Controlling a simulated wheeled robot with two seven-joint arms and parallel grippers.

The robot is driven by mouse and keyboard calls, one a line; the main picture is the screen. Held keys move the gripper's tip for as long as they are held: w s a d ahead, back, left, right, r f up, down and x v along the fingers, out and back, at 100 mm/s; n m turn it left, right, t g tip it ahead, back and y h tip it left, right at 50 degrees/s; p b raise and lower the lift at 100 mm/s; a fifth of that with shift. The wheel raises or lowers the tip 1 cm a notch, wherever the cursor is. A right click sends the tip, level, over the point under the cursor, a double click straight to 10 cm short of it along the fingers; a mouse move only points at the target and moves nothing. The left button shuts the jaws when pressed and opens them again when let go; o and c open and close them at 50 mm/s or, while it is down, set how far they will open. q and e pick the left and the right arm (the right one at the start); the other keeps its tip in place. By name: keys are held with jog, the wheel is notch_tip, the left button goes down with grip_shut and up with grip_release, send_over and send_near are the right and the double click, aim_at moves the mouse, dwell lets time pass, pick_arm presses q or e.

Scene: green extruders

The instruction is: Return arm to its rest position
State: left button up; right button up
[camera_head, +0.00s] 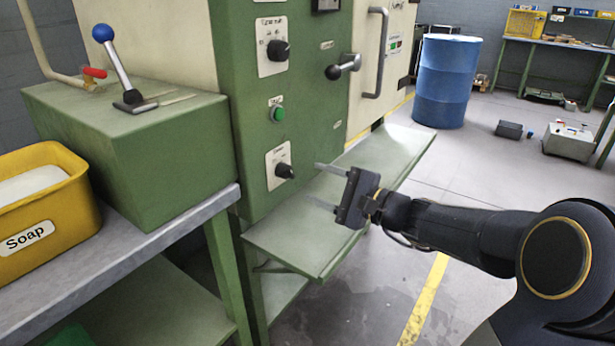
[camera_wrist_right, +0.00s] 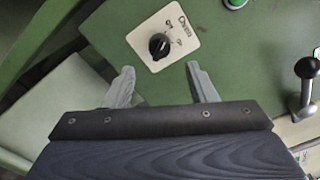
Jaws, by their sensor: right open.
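My right arm (camera_head: 455,226) reaches in from the right in the head view. Its gripper (camera_head: 318,184) is open and empty, just off the green machine front, above the green shelf (camera_head: 300,235). The lower black knob (camera_head: 284,170) on its white plate is close to the fingers. In the right wrist view the two grey fingers (camera_wrist_right: 162,85) are spread apart, with the black knob (camera_wrist_right: 159,46) beyond the gap between them. The fingers appear apart from the knob. My left gripper is not in view.
A green button (camera_head: 278,114), an upper knob (camera_head: 278,50) and a black-balled lever (camera_head: 343,68) stick out of the machine. A yellow soap bin (camera_head: 75,215) and a blue-balled lever (camera_head: 117,62) are at the left. A blue barrel (camera_head: 446,85) stands behind. Open floor lies right of the shelf.

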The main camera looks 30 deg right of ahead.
jog(key=shift+s+d, duration=0.1)
jog(key=shift+s, duration=0.2)
jog(key=s+a+f+n+g+y, duration=0.35)
jog(key=s+a+n+g, duration=0.5)
jog(key=a, duration=0.55)
jog(key=s+a+f+n+g+h, duration=0.1)
jog(key=s+f+n+g+h, duration=0.1)
jog(key=s+f+n+h, duration=0.7)
jog(key=s+r+y+p, duration=0.1)
jog(key=s+r+p, duration=0.1)
jog(key=r+p, duration=1.2)
jog(key=s+r+y+p, duration=0.1)
jog(key=s+r+p, duration=0.1)
jog(key=r+p, duration=1.2)
jog(key=shift+d+r+p, duration=0.15)
jog(key=shift+p, duration=0.75)
